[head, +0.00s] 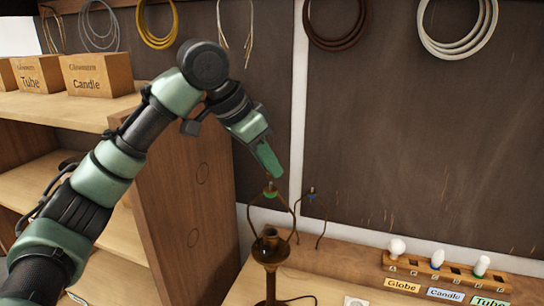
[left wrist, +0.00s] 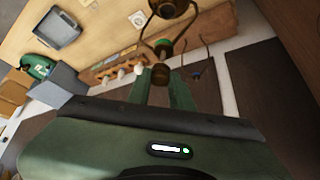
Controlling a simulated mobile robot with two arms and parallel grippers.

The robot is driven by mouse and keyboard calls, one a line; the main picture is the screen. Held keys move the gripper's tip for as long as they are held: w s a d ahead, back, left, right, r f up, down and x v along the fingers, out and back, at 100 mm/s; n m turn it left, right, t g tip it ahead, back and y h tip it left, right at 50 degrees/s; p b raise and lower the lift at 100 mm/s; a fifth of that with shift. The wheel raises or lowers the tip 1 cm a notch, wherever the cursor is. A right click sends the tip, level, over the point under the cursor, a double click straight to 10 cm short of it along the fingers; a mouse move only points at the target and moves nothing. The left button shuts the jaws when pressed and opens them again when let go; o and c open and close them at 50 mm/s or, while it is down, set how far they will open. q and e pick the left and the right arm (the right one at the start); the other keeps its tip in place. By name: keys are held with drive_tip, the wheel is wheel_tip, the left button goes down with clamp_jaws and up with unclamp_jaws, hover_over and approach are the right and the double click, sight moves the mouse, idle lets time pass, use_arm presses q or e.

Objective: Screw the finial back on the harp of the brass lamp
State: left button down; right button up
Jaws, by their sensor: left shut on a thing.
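The brass lamp (head: 270,250) stands on the bench, with its brown wire harp (head: 291,212) rising around the socket. A green mark (head: 270,194) is at the harp's top. My left gripper (head: 273,175) points down just above the harp top. In the left wrist view its fingers are shut on a small dark brown finial (left wrist: 161,73). The finial is in line with the harp top (left wrist: 164,49); I cannot tell whether they touch. No bulb shows in the lamp socket. My right gripper is not in view.
A second harp with a blue mark (head: 312,194) stands close behind on the right. A wooden rack (head: 455,274) holds several bulbs, with Globe, Candle and Tube labels. A wooden shelf side (head: 185,190) stands left of the lamp. Cable coils hang on the wall.

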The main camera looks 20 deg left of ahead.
use_arm(q)
drive_tip(key=shift+s+a+f, duration=0.3)
drive_tip(key=shift+f, duration=0.5)
drive_tip(key=shift+w+d+f, duration=0.2)
drive_tip(key=shift+w, duration=0.1)
drive_tip(key=shift+s, duration=0.1)
drive_tip(key=shift+r, duration=0.1)
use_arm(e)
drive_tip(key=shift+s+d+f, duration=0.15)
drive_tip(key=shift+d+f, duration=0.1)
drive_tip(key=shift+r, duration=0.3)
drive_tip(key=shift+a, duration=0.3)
